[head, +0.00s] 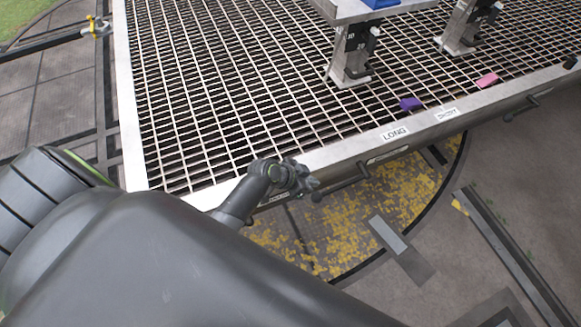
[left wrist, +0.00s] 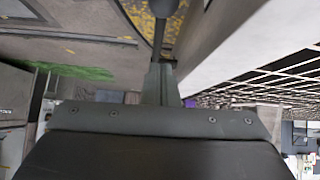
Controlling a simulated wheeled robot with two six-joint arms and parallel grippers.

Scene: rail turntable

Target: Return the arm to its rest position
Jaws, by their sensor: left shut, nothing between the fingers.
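My left arm comes in from the lower left of the head view. Its small dark gripper (head: 304,181) is by the front edge of the grated table (head: 310,160), just left of a dark handle on that edge. In the left wrist view the gripper's narrow fingers (left wrist: 160,82) are together, with nothing seen between them. A dark rod shows beyond their tips; I cannot tell whether they touch it. My right gripper is in neither view.
A purple block (head: 410,104) and a pink block (head: 487,80) lie on the grate near the LONG (head: 395,134) and SHORT (head: 447,115) labels. Metal stands (head: 350,60) hold a raised platform at the back. Yellow flecks and dark rails cover the floor in front.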

